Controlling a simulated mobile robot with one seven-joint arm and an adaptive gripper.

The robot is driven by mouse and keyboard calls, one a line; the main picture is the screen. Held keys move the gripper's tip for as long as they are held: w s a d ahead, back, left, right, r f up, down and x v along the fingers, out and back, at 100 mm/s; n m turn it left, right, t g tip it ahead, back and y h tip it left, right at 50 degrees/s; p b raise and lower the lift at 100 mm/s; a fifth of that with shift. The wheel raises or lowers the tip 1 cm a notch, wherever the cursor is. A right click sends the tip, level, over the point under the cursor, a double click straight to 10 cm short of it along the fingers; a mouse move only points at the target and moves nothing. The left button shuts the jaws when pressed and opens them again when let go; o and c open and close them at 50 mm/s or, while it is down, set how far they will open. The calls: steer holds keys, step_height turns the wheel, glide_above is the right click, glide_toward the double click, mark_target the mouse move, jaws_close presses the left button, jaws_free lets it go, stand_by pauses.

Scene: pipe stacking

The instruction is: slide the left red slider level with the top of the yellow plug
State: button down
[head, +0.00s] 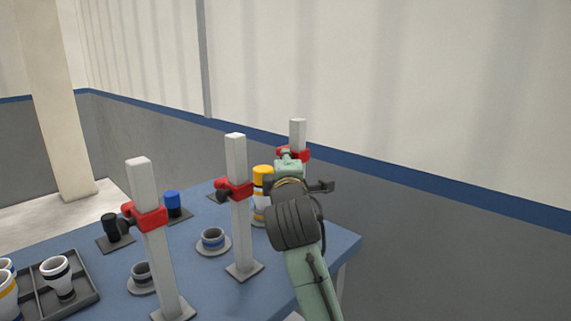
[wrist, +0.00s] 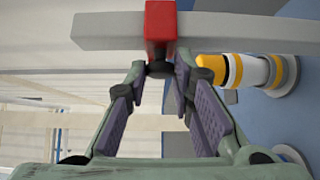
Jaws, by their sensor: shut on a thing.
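Three pale posts each carry a red slider: the near-left slider (head: 146,217), the middle slider (head: 234,189) and the far-right slider (head: 302,154). My gripper (head: 287,155) is at the far-right slider, partly covering it. In the wrist view, my gripper (wrist: 160,70) has its fingers around the dark knob (wrist: 159,69) of that red slider (wrist: 160,22). The yellow plug (head: 263,172) stands just left of my gripper, partly hidden. In the wrist view, which is turned sideways, the yellow plug (wrist: 236,70) lies right of the slider; the slider appears higher than its top.
The blue table (head: 200,262) also holds a black plug (head: 112,227), a blue plug (head: 172,203), cups on saucers (head: 212,239) and a grey tray (head: 88,297) with striped cups. The middle post (head: 239,235) stands close to my arm.

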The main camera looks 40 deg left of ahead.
step_height(320, 180, down, 9)
steer(key=b, duration=0.4)
steer(key=shift+r, duration=0.15)
steer(key=c, duration=1.4)
jaws_free()
steer(key=shift+r, duration=0.1)
steer(key=v, duration=1.2)
